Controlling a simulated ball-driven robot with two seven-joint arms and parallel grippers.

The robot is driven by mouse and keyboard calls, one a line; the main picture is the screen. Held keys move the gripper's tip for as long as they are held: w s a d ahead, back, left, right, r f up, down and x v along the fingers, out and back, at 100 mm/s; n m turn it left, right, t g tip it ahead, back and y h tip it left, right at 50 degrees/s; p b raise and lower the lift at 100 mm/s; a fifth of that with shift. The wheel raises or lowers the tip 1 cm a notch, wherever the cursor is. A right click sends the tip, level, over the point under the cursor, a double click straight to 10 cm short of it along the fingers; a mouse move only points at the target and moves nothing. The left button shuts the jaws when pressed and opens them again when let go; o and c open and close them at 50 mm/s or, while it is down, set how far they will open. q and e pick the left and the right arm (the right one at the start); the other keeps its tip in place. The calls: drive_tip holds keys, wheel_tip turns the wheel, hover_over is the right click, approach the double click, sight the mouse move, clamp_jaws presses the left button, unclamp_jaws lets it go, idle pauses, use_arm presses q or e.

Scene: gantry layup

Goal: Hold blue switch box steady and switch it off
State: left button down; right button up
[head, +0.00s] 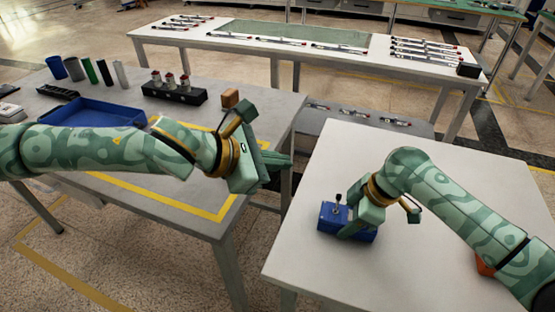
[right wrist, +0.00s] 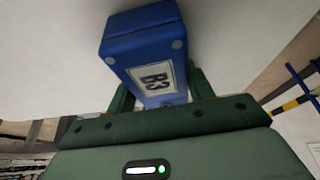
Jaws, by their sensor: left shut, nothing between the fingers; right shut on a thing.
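The blue switch box (head: 329,224) sits on the white table (head: 330,165) at the right, near its left edge. A small lever with a dark knob (head: 338,198) stands up from its top; I cannot tell which switch position it is in. My right gripper (head: 352,228) is shut on the box, coming from above and the right. In the right wrist view the box (right wrist: 142,45), with a white label reading B3, sits between the green fingers. My left gripper (head: 284,165) is shut and empty, over the gap between the tables, left of and apart from the box.
The grey table (head: 215,205) at the left holds a blue tray (head: 95,114), a black block with several switches (head: 174,93), a small brown block (head: 230,98) and several cylinders. An orange thing (head: 484,266) is partly hidden by my right arm. The white table's middle is clear.

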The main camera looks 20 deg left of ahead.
drive_tip(key=o, duration=1.2)
drive_tip(key=shift+c, duration=0.2)
